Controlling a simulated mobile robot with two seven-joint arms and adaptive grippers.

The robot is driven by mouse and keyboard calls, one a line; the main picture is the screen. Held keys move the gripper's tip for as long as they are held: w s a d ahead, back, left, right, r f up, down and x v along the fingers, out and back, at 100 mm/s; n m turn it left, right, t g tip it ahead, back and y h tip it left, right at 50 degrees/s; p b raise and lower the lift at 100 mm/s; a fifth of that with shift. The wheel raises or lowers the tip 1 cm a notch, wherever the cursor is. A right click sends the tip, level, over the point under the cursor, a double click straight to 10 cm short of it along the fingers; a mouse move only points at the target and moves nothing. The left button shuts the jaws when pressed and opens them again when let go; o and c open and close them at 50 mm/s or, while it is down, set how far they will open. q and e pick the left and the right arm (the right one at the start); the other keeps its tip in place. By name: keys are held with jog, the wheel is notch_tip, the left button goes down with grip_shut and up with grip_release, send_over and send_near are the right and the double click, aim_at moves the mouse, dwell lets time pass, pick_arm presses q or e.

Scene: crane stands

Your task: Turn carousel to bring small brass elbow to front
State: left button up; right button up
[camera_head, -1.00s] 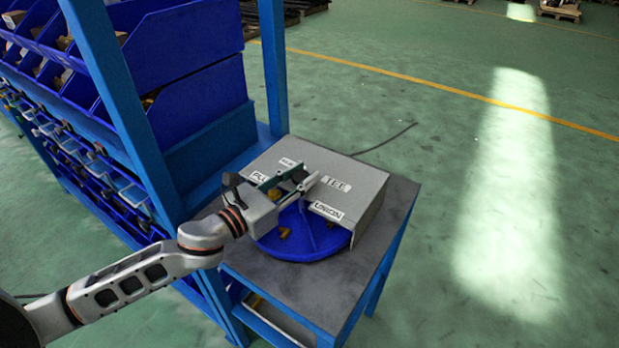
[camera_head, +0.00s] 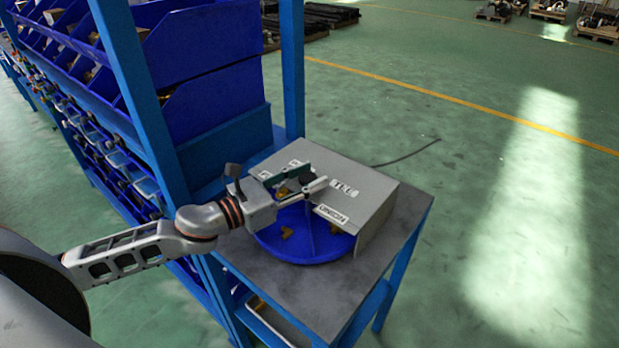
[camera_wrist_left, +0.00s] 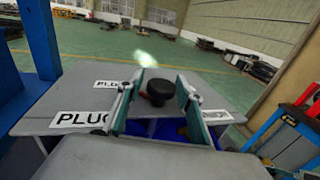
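The blue round carousel (camera_head: 300,252) sits on the grey table, partly under a grey cover (camera_head: 370,200) with labels, among them TEE and UNION. A brass fitting (camera_head: 287,232) lies in the exposed part of the carousel, left of a blue divider. Another brass piece (camera_head: 283,190) shows by my gripper; I cannot tell which is the small elbow. My left gripper (camera_head: 311,178) is open above the carousel. In the left wrist view a black round knob (camera_wrist_left: 158,90) stands between its spread fingers (camera_wrist_left: 157,100), with visible gaps on both sides. My right gripper is out of view.
A blue rack post (camera_head: 140,100) and blue bins (camera_head: 215,95) stand left of and behind the table. The table top (camera_head: 345,290) is bare in front of the carousel. Open green floor lies to the right, with a dark cable (camera_head: 405,152) on it.

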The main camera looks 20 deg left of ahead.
pick_arm(q)
jog(key=shift+s+a, duration=0.3)
jog(key=shift+s, duration=0.35)
jog(key=v, duration=1)
jog(key=shift+s+a, duration=0.2)
jog(key=shift+s, duration=0.05)
dwell(0.5)
